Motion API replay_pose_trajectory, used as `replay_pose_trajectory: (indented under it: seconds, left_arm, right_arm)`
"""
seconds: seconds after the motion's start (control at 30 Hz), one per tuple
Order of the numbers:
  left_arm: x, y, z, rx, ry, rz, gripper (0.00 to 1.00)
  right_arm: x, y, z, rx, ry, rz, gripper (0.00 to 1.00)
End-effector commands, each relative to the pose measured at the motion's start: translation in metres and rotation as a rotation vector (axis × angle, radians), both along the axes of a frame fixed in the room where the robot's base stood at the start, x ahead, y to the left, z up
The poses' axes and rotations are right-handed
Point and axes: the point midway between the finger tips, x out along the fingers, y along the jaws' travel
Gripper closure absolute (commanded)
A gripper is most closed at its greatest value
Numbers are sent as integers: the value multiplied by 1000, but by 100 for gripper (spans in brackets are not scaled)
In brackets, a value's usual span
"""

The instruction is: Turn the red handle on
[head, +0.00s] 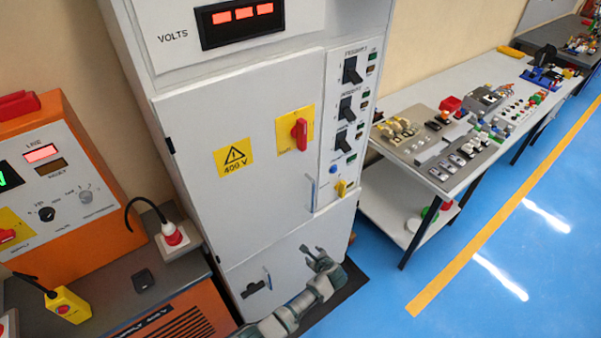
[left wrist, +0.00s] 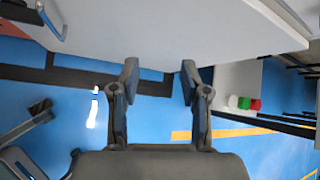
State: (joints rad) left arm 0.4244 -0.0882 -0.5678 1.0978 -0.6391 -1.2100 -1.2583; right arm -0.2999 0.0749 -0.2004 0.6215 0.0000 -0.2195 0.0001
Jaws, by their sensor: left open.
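The red handle (head: 299,134) sits on a yellow plate (head: 283,132) on the grey cabinet's door (head: 215,110), and it looks roughly upright. My left gripper (head: 312,253) is open and empty, low in front of the cabinet's lower right part. It is well below the handle and apart from it. In the left wrist view my left gripper (left wrist: 159,72) has its two fingers spread with nothing between them. A pale panel (left wrist: 190,25), seemingly the cabinet, fills the top there; the red handle is not in that view. My right gripper is not in view.
An orange machine (head: 75,215) with knobs stands at the left, beside a plug (head: 172,233) and a yellow box (head: 67,306). A bench (head: 480,145) with several parts stands at the right. Blue floor (head: 450,250) lies open in front of it.

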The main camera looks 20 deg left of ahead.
Motion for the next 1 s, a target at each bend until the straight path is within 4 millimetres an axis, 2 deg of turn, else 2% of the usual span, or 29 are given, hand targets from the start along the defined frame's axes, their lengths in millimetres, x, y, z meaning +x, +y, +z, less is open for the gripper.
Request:
replay_pose_trajectory:
  seconds: [0.03, 0.07, 0.1, 0.17, 0.2, 0.3, 0.4, 0.5, 0.63, 0.77, 1.0]
  left_arm:
    - [27, -11, 63, 110, -51, -49, 54]
    - [38, -16, 100, 187, -72, -72, 54]
    - [49, -22, 149, 290, -99, -90, 54]
    - [56, -31, 224, 434, -133, -100, 54]
    - [54, -35, 271, 522, -152, -93, 54]
    - [35, -45, 373, 699, -180, -45, 54]
    - [7, -51, 444, 808, -186, 15, 54]
    - [-16, -53, 483, 861, -178, 59, 54]
    - [-27, -50, 500, 886, -168, 83, 54]
    - [-17, -38, 501, 890, -167, 87, 54]
    - [15, 2, 502, 892, -164, 85, 54]
  right_arm:
    - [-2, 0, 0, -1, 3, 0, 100]
    - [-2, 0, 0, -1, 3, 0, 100]
    - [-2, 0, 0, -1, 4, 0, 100]
    - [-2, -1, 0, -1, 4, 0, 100]
    - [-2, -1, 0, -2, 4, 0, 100]
    - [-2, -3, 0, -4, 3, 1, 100]
    - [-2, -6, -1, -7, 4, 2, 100]
    - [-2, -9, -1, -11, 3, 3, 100]
    - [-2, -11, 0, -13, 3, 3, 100]
    - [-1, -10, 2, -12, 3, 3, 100]
    - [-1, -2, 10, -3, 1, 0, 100]
